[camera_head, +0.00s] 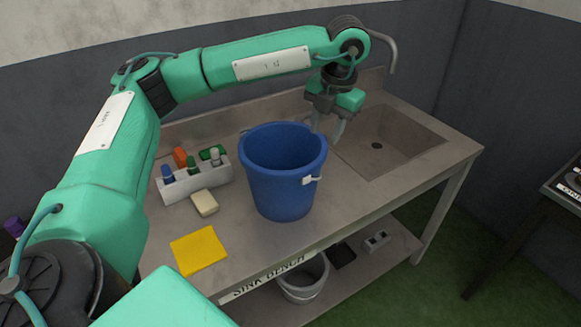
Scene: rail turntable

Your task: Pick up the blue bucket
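The blue bucket (283,188) stands upright and open on the sink bench (345,205), left of the sink basin. A pale handle mount (309,180) shows on its right front side. My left gripper (328,131) points down at the bucket's back right rim, with its two fingers apart and nothing seen between them. One fingertip is close to the rim. I cannot tell whether it touches the rim or how far behind it the fingers are. My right gripper is not in view.
A white caddy (198,181) with several small bottles, a beige sponge block (205,203) and a yellow cloth (199,250) lie left of the bucket. The sink basin (390,143) and a faucet (391,50) are at the right. A pale bucket (303,283) stands on the lower shelf.

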